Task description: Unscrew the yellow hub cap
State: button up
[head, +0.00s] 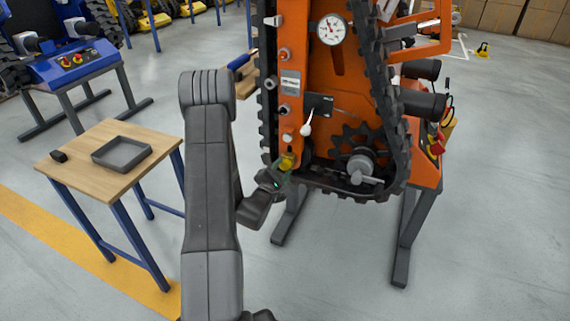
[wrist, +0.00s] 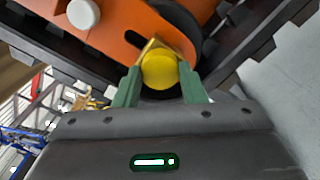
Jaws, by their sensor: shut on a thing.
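The yellow hub cap (head: 287,161) sits low on the orange tracked carrier (head: 300,70), near the bottom of the left track. In the wrist view the yellow hub cap (wrist: 159,70) is round, with a hexagonal-looking edge behind it, and lies between my two green fingers. My gripper (head: 279,172) reaches the cap from below and is shut on it. In the wrist view my gripper (wrist: 159,82) has one finger on each side of the cap. Whether the cap's thread is still engaged is hidden.
A black track (head: 268,100) and a toothed sprocket (head: 358,150) flank the cap. A white knob (head: 305,130) sticks out just above it. A wooden table (head: 100,185) with a grey tray (head: 122,153) stands at left. The floor between table and carrier stand is clear.

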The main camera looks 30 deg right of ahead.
jog(key=n+p, duration=0.1)
jog(key=n, duration=0.4)
jog(key=o, duration=0.8)
jog(key=shift+f, duration=0.1)
